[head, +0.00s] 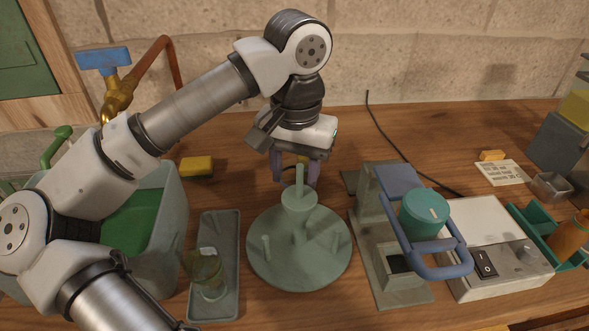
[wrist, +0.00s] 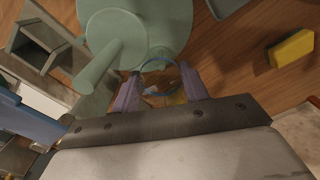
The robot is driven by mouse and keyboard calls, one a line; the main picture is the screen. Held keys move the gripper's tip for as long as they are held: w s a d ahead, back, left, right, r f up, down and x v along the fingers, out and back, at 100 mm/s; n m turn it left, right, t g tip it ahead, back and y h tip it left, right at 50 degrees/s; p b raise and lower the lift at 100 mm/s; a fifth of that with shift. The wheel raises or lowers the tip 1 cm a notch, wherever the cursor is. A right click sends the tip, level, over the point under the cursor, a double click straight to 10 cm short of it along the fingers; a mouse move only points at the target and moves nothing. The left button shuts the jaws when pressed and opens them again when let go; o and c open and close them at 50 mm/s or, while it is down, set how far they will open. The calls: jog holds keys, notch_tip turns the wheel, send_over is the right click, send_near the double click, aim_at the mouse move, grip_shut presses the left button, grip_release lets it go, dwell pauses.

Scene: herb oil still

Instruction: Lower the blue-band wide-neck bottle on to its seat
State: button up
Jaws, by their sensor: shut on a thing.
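My gripper (head: 296,176) is behind the central post of the round green stand (head: 270,262) in the head view, its purple fingers pointing down. In the wrist view the gripper (wrist: 161,88) is shut on a clear bottle with a blue ring, the blue-band wide-neck bottle (wrist: 158,66). The bottle is close beside the green stand (wrist: 183,18) and its hub in that view. The post and fingers mostly hide the bottle in the head view. I cannot tell its height above the surface, nor which spot is its seat.
A glass jar (head: 207,276) stands in a grey tray (head: 228,240) left of the stand. Right of it is a grey device with a blue handle (head: 440,262) and teal cap (head: 424,212). A yellow sponge (head: 196,166) lies behind. Bare wood (head: 385,120) shows at the back.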

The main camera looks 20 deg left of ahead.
jog(key=shift+s+f+b, duration=0.2)
jog(key=shift+f+b, duration=0.65)
jog(key=shift+f, duration=0.25)
dwell(0.3)
jog(key=o, duration=1.1)
jog(key=shift+d, duration=0.1)
jog(key=shift+r, duration=0.1)
jog(key=shift+c, duration=0.5)
jog(key=shift+s+r+p, duration=0.1)
jog(key=shift+r+p, duration=1.05)
jog(key=shift+r, duration=0.6)
jog(key=shift+w+r+p, duration=0.35)
jog(key=shift+r+p, duration=0.2)
jog(key=shift+w+r+p, duration=0.35)
jog(key=shift+r+p, duration=0.2)
jog(key=shift+s+r+p, duration=0.2)
jog(key=shift+r+p, duration=0.1)
jog(key=shift+r, duration=0.3)
jog(key=shift+a+f, duration=0.1)
jog(key=shift+a, duration=0.1)
